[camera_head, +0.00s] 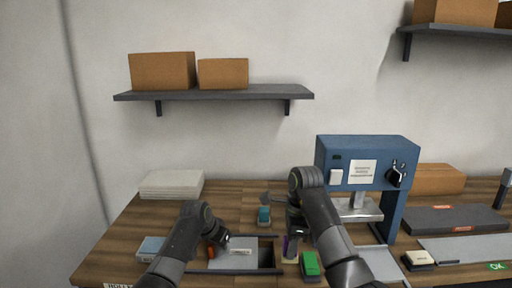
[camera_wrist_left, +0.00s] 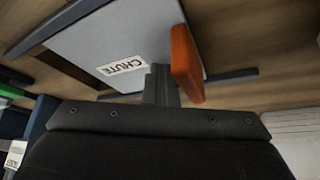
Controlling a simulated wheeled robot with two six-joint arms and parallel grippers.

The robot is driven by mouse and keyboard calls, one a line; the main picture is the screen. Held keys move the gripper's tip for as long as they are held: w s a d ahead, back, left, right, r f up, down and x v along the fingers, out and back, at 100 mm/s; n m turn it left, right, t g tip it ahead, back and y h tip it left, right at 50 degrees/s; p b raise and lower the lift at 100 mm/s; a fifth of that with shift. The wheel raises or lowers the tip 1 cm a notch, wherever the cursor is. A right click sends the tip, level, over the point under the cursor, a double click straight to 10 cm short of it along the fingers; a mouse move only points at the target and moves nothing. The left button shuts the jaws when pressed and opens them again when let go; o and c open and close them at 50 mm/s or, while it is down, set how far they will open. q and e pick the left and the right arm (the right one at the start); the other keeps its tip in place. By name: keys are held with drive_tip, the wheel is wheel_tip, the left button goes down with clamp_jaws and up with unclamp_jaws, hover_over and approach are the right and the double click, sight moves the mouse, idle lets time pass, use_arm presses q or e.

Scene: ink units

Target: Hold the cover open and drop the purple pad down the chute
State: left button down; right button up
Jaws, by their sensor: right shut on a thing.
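The grey sliding cover (camera_head: 232,262) has a CHUTE label, also seen in the left wrist view (camera_wrist_left: 123,65). It stands partly open, with the dark chute opening (camera_head: 266,257) at its right. My left gripper (camera_head: 225,241) is beside the right side of the cover's orange handle (camera_head: 211,252). In the left wrist view its fingers (camera_wrist_left: 161,88) look closed together against or very near the handle, not around it. My right gripper (camera_head: 291,236) is right of the opening, shut on the purple pad (camera_head: 286,242), upright at a beige holder (camera_head: 290,257). The pad is mostly hidden.
A green pad (camera_head: 310,264) stands right of the beige holder and a teal one (camera_head: 264,215) behind the chute. A blue press (camera_head: 366,160) stands at the right. A blue box (camera_head: 151,247) and white stack (camera_head: 172,184) are at the left.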

use_arm(q)
drive_tip(key=shift+a+f, duration=0.1)
drive_tip(key=shift+a, duration=2.65)
drive_tip(key=shift+d, duration=1.5)
drive_tip(key=shift+w+r, duration=0.1)
drive_tip(key=shift+r, duration=4.5)
